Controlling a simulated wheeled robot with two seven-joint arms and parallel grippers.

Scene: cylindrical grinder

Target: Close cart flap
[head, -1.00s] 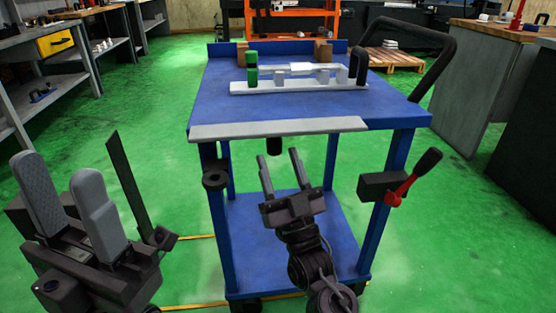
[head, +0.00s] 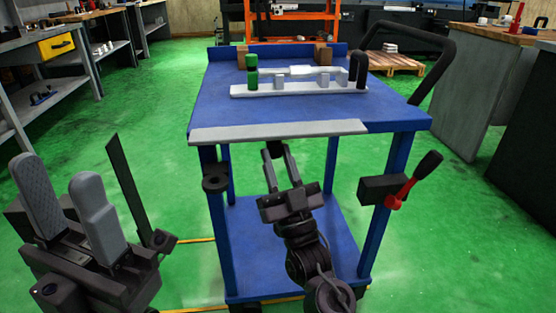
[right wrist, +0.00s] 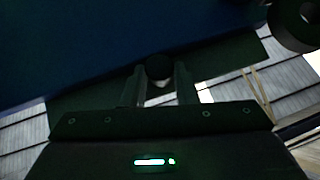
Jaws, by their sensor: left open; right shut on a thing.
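The blue cart (head: 225,90) stands in front of me, with a light grey flap (head: 278,130) along the front edge of its top. The flap looks about level with the top. A short black knob (head: 274,150) hangs under the flap's middle. My right gripper (head: 280,154) reaches up from below and is shut on the knob. In the right wrist view the round dark end of the knob (right wrist: 159,68) sits between the fingers of my right gripper (right wrist: 160,76). My left gripper (head: 55,170) is open and empty, left of the cart.
A white fixture (head: 300,89) with green and black parts stands on the cart top. A black box with a red lever (head: 402,192) is at the right front leg. A black push handle (head: 447,65) rises at right. Green floor is free left of the cart.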

